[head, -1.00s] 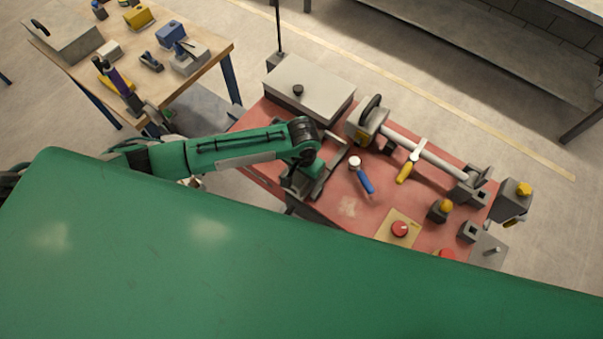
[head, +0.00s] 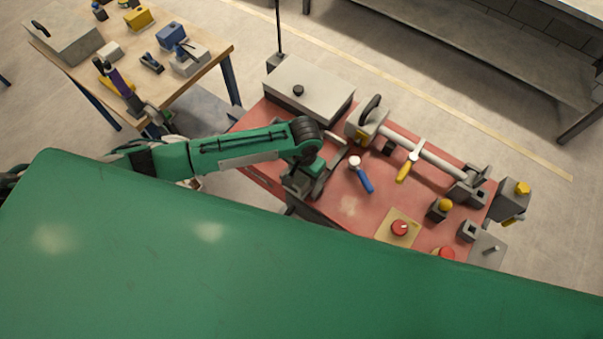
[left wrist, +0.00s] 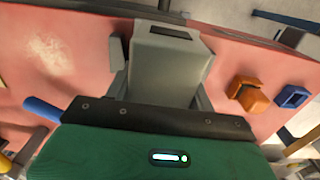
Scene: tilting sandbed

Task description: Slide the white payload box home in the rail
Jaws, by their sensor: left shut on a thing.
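My left gripper (head: 312,182) is low over the near left part of the red table in the head view. In the left wrist view, its two grey fingers (left wrist: 162,72) stand on either side of a pale grey-white box (left wrist: 163,60) with a dark slot in its top face, and they are shut on it. I take this for the payload box. In the head view the arm and hand mostly hide it. A grey bar-like part (head: 334,158) shows beside the hand; I cannot tell whether it is the rail. My right gripper is not in view.
A blue-handled tool (head: 362,176) lies just right of the hand. A large grey lidded box (head: 309,88) stands behind it. Orange (left wrist: 248,96) and blue (left wrist: 293,97) pieces show in the wrist view.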

